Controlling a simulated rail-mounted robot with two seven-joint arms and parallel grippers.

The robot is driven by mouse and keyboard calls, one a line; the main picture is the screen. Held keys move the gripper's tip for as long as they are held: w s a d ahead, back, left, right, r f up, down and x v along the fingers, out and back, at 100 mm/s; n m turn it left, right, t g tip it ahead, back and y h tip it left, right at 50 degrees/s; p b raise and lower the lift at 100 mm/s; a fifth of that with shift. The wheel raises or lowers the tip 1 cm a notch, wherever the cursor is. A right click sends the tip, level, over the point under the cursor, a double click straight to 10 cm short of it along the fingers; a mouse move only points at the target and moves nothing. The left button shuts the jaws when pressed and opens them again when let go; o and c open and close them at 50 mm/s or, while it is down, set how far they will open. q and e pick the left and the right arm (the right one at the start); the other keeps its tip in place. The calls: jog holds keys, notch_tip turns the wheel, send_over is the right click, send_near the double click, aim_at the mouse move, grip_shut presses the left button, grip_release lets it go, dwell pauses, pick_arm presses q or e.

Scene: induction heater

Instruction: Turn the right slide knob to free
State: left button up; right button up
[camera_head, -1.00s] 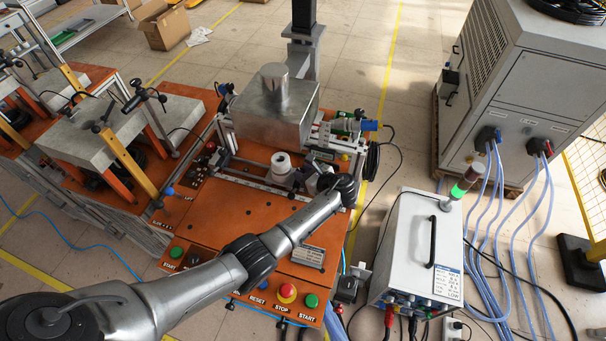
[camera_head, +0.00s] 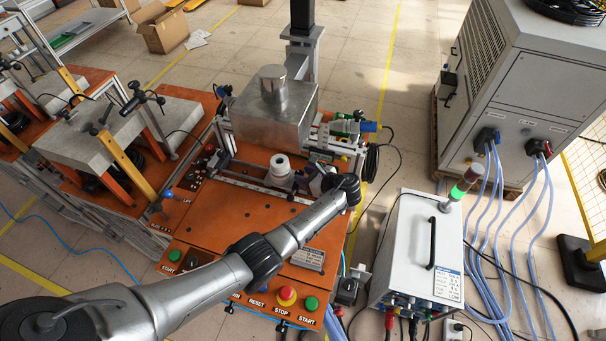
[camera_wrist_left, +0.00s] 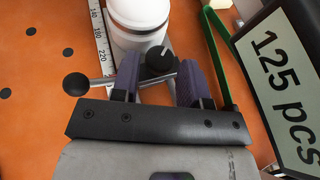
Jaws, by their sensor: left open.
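The slide knob (camera_wrist_left: 160,61), round and black with a white pointer line, shows in the left wrist view beside the white cylinder. Its pointer slants up and to the right. My left gripper (camera_wrist_left: 158,72) is open, with one purple finger on each side of the knob. The gaps on both sides look narrow; I cannot tell whether either finger touches it. In the head view my left gripper (camera_head: 317,181) is over the right part of the orange bench, and the knob is hidden there. My right gripper is not in view.
A thin rod with a black ball end (camera_wrist_left: 76,84) passes by the fingers. A scale (camera_wrist_left: 101,40), a white cylinder (camera_wrist_left: 139,20) and a "125 pcs" display (camera_wrist_left: 285,85) are close. In the head view, a metal box (camera_head: 274,112) stands behind, with buttons (camera_head: 287,294) in front.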

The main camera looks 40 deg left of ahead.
pick_arm(q)
jog(key=v, duration=1.2)
jog(key=shift+d+r, duration=0.15)
jog(key=shift+d, duration=0.15)
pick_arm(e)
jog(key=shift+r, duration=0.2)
